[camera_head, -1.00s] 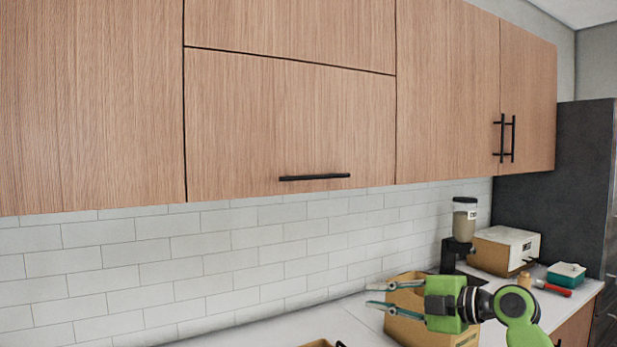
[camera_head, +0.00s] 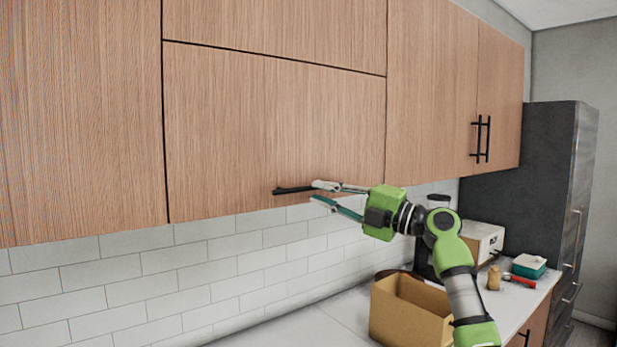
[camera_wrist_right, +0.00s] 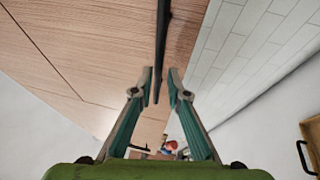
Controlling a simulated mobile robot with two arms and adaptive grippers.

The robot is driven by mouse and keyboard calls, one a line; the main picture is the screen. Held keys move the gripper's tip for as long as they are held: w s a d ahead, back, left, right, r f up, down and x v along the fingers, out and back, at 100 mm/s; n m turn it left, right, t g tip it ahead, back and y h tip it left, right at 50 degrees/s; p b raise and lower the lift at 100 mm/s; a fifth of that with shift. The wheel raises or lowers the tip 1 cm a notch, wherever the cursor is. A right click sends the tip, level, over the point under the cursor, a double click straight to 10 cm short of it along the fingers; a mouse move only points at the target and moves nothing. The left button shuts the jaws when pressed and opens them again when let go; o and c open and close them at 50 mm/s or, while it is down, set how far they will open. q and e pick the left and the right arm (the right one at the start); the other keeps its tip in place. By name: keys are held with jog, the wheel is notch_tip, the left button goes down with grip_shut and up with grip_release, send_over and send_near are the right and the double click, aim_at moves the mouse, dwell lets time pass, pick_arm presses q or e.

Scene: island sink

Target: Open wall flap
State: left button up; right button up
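The wall flap (camera_head: 270,120) is a wooden cabinet front, closed flush with the cabinets around it. Its black bar handle (camera_head: 292,190) runs along the lower edge. My right gripper (camera_head: 318,192) is at the right part of the handle, hiding that end in the head view. In the right wrist view the handle (camera_wrist_right: 163,40) passes between the two open fingertips (camera_wrist_right: 161,86) of my right gripper, with a gap on each side. My left gripper is in neither view.
Below the flap are a tiled wall (camera_head: 150,290) and a counter. An open cardboard box (camera_head: 410,315) stands on the counter. To the right are a white box (camera_head: 483,240), a green container (camera_head: 528,264) and a dark fridge (camera_head: 540,170).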

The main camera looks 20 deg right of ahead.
aim_at(313, 189)
jog(key=p+x, duration=0.1)
jog(key=x, duration=0.2)
jog(key=shift+w+r, duration=0.1)
jog(key=shift+r, duration=0.15)
jog(key=shift+w+a+f, duration=0.1)
jog(key=shift+w+a, duration=0.05)
jog(key=shift+a, duration=0.05)
grip_shut()
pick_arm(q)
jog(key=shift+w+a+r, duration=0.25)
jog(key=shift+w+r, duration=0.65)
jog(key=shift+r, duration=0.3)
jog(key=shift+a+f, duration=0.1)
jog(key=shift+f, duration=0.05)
pick_arm(e)
jog(key=shift+d+f, duration=0.1)
